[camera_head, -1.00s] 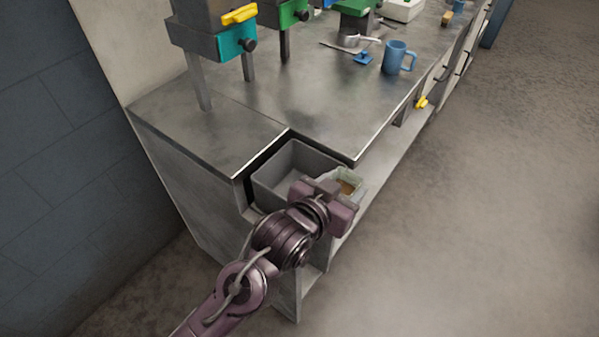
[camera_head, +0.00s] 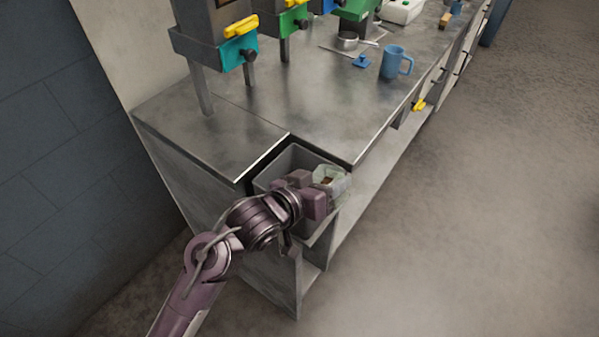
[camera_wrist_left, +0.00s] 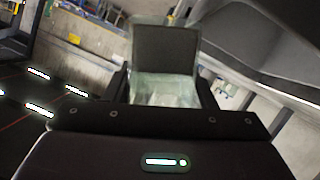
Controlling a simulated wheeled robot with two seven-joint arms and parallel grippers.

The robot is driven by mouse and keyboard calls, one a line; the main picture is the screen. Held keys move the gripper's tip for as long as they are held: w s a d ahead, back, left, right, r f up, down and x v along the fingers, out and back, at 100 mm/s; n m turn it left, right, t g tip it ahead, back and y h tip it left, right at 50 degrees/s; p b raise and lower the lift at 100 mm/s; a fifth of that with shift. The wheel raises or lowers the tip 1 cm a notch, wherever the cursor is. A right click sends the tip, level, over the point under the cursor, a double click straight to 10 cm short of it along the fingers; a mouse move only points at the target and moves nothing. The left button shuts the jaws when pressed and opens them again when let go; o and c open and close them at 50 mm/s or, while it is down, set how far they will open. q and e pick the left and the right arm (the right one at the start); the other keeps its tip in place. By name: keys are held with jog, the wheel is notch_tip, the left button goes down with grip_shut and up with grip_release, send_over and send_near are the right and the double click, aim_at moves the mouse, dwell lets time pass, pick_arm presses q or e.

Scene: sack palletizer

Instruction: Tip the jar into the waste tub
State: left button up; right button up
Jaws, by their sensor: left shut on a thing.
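A clear, squarish jar (camera_head: 330,178) with a little brown matter inside is held in my left gripper (camera_head: 318,190). In the head view the jar is over the front right part of the grey waste tub (camera_head: 292,156), which is set in a notch at the counter's front. The gripper covers part of the tub and the jar's lower side. In the left wrist view the glassy jar (camera_wrist_left: 165,90) sits between the dark fingers, and a grey wall, probably the tub's, shows at upper right. The jar's exact tilt is hard to tell. My right gripper is not in view.
The metal counter (camera_head: 290,105) has a blue mug (camera_head: 394,62), a small blue item (camera_head: 362,61) and a metal cup (camera_head: 347,40). Dispensers with teal (camera_head: 238,52) and green fronts stand at the back left. Open floor lies to the right.

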aim_at(317, 171)
pick_arm(q)
jog(key=shift+w+a+r+n+h+p, duration=0.4)
jog(key=shift+a+r+n+p, duration=0.1)
jog(key=shift+n, duration=0.1)
jog(key=shift+w+a+r+n, duration=0.15)
jog(key=shift+w+a+n, duration=0.2)
jog(key=shift+a+n, duration=0.15)
jog(key=shift+w+a+f+n+h+b, duration=0.1)
jog(key=shift+a+f+n+h+b, duration=0.05)
jog(key=shift+f+n+h+b, duration=0.2)
jog(key=shift+g, duration=0.3)
jog(key=shift+w+a+f+n+h, duration=0.1)
jog(key=shift+a+f+n+h, duration=0.05)
jog(key=shift+f+n+h, duration=0.15)
jog(key=shift+r+n+b, duration=0.25)
jog(key=shift+n+b, duration=0.1)
jog(key=shift+r+n+h, duration=0.1)
jog(key=shift+n+h, duration=0.25)
jog(key=shift+n, duration=0.05)
jog(key=shift+b, duration=0.45)
